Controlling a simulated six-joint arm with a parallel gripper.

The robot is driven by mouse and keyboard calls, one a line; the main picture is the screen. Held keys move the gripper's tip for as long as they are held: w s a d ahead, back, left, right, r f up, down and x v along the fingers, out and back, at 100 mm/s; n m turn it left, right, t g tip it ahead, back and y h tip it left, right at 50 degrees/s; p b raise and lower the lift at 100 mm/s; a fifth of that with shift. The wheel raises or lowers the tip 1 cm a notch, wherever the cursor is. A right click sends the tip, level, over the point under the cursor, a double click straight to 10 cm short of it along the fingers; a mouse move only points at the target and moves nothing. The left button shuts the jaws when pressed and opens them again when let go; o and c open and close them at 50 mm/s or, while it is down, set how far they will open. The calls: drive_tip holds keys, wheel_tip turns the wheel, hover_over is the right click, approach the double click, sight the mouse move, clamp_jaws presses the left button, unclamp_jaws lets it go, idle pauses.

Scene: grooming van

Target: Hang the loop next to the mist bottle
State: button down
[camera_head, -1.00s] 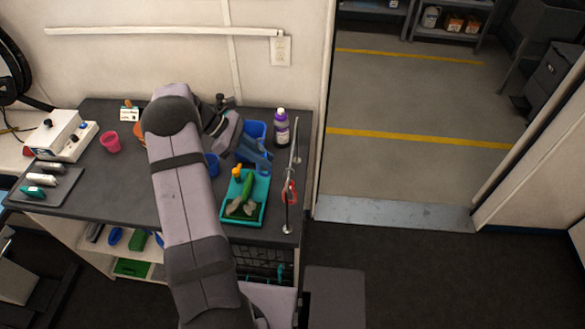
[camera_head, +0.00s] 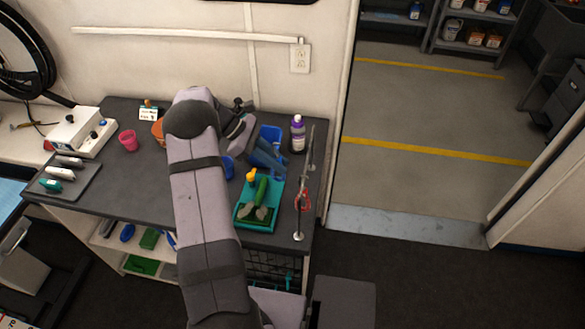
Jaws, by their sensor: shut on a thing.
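My gripper (camera_head: 268,157) is blue-grey, at the end of my bent wrist, above the right part of the dark worktop. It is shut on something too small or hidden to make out. A thin metal rail (camera_head: 309,165) on posts runs along the worktop's right edge, right of my gripper. A small red item (camera_head: 304,200) is at the rail; I cannot tell whether it is a loop or a bottle. A purple-capped bottle (camera_head: 297,135) stands upright by the rail's far end.
A teal tray (camera_head: 238,221) with green and yellow items lies below my gripper. A pink cup (camera_head: 128,140) and white box (camera_head: 77,131) are at left. Open floor lies beyond the right edge.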

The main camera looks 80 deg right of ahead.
drive_tip(key=d+f+b, duration=0.1)
drive_tip(key=d, duration=0.6)
drive_tip(key=shift+w+d+b, duration=0.2)
drive_tip(key=shift+d+b, duration=0.1)
drive_tip(key=shift+s, duration=0.2)
drive_tip(key=s+f+b, duration=0.1)
drive_tip(key=s+b, duration=0.1)
drive_tip(key=s, duration=0.6)
drive_tip(key=shift+s+f, duration=0.15)
drive_tip(key=shift+s, duration=0.15)
idle(0.9)
idle(0.3)
